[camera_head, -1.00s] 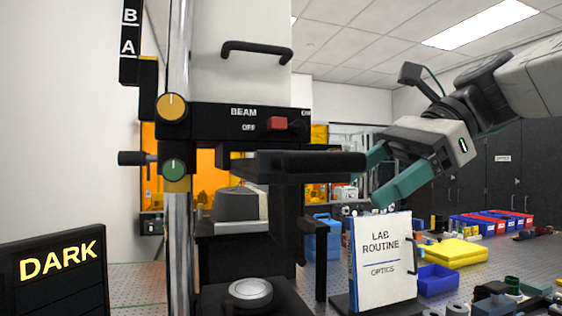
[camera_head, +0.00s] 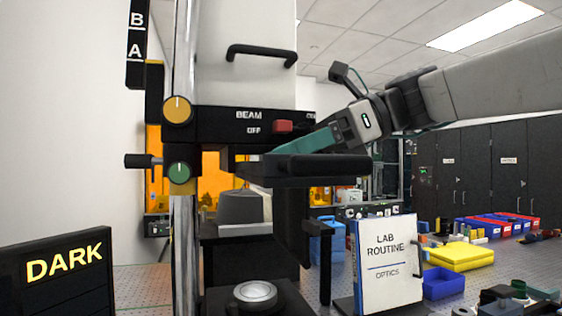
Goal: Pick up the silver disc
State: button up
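A round silver disc (camera_head: 255,292) lies on the black base of the interferometer, low in the centre of the view. My gripper (camera_head: 285,150), with teal fingers, reaches in from the right just over the black platform (camera_head: 310,170), under the beam box. It is well above the silver disc and apart from it. The near finger shows side-on and covers most of the other, so I cannot tell how far apart they are. I see nothing between the fingers, but the fingertips and the platform's top are partly hidden.
The beam box (camera_head: 225,124) with a red switch (camera_head: 284,126) hangs close above my gripper. A chrome column (camera_head: 183,235) stands at left, beside a DARK sign (camera_head: 60,270). A white "LAB ROUTINE" board (camera_head: 388,265) stands right of the base. Blue and yellow bins lie farther right.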

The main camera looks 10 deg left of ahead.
jog(key=c, duration=1.1)
jog(key=shift+r, duration=0.1)
